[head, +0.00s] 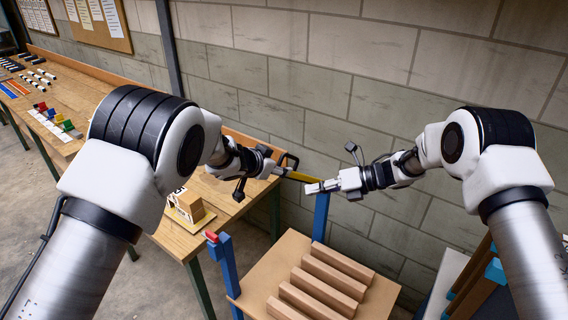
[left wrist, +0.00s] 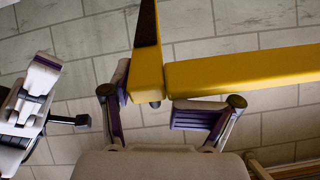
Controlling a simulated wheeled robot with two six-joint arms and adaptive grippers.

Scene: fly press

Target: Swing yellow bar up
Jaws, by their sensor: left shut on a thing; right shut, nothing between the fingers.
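The yellow bar (head: 300,177) shows as a short strip between my two grippers in the head view, near the top of a blue post (head: 320,218). In the left wrist view the yellow bar (left wrist: 240,74) runs off to the right, and a yellow upright piece (left wrist: 147,62) with a dark side meets its end. My left gripper (head: 283,168) is shut on the yellow bar; its fingers (left wrist: 158,112) show on either side of the upright piece's lower end. My right gripper (head: 318,187) is shut and empty, close to the bar and the post top.
A wooden stand (head: 262,268) with several wooden slats lies below the grippers. A second blue post (head: 225,262) with a red tip stands at its left. A block wall (head: 290,70) is close behind.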

